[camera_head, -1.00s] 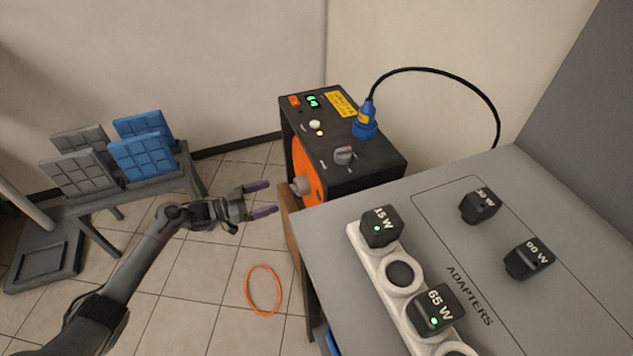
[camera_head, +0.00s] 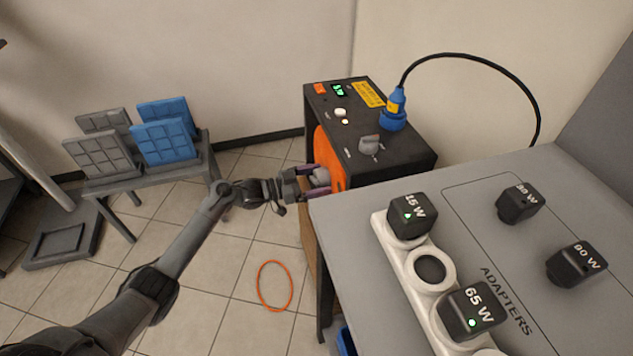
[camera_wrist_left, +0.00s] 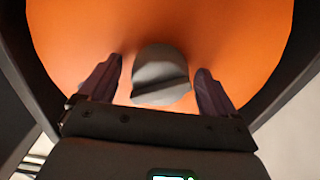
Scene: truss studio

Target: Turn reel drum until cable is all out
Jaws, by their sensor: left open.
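The orange reel drum (camera_head: 328,158) sits in the side of a black machine box. In the left wrist view the drum face (camera_wrist_left: 225,35) fills most of the picture, with a grey knob (camera_wrist_left: 160,76) standing out from it. My left gripper (camera_head: 312,180) is at the drum's side in the head view. In the left wrist view my left gripper (camera_wrist_left: 158,85) is open, with one dark finger on each side of the knob and gaps between. An orange cable loop (camera_head: 275,286) lies on the tiled floor below. My right gripper is not in view.
The black box (camera_head: 400,152) carries a dial, a green display and a blue plug (camera_head: 394,112) with a black cable. A grey table (camera_head: 470,190) with adapters and a white socket strip (camera_head: 412,285) stands at right. A rack with grey and blue panels (camera_head: 163,142) stands left.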

